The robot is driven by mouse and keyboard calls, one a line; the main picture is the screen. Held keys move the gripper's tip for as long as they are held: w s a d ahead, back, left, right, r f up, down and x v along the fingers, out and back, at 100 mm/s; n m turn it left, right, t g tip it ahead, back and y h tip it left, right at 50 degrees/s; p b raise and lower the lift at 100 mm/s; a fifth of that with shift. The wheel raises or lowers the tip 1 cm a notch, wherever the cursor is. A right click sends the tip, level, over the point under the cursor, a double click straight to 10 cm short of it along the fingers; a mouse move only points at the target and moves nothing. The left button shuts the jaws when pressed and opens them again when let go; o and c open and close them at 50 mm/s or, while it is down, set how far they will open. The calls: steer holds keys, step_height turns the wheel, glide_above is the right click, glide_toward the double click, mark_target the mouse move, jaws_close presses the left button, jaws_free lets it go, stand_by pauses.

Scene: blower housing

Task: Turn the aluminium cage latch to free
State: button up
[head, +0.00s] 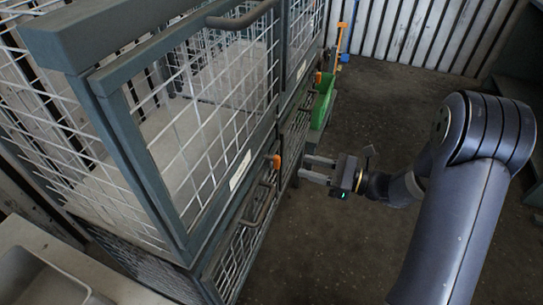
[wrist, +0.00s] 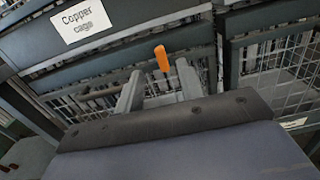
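An orange latch handle (wrist: 161,58) stands nearly upright, slightly tilted, on the cage front in the wrist view. It lies just below the rail carrying the label "Copper cage" (wrist: 83,20). In the head view an orange latch (head: 277,161) sits on the near cage's front edge, and another orange latch (head: 318,77) is farther back. No label reading aluminium is legible. My gripper (head: 303,168) is open and empty in front of the near latch, a short gap away. In the wrist view its two fingers (wrist: 160,72) are spread, with the orange handle beyond and between them.
Mesh cages (head: 205,120) with grey frames and bar handles (head: 258,205) fill the left. A green bin (head: 322,101) stands beyond my gripper. A pale label (wrist: 293,123) at the lower right is unreadable. Dark floor (head: 330,235) is clear beside the cages.

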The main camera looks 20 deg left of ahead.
mark_target(277, 157)
steer(key=a, duration=0.9)
steer(key=shift+w+a, duration=0.2)
steer(key=shift+w, duration=0.15)
jaws_close()
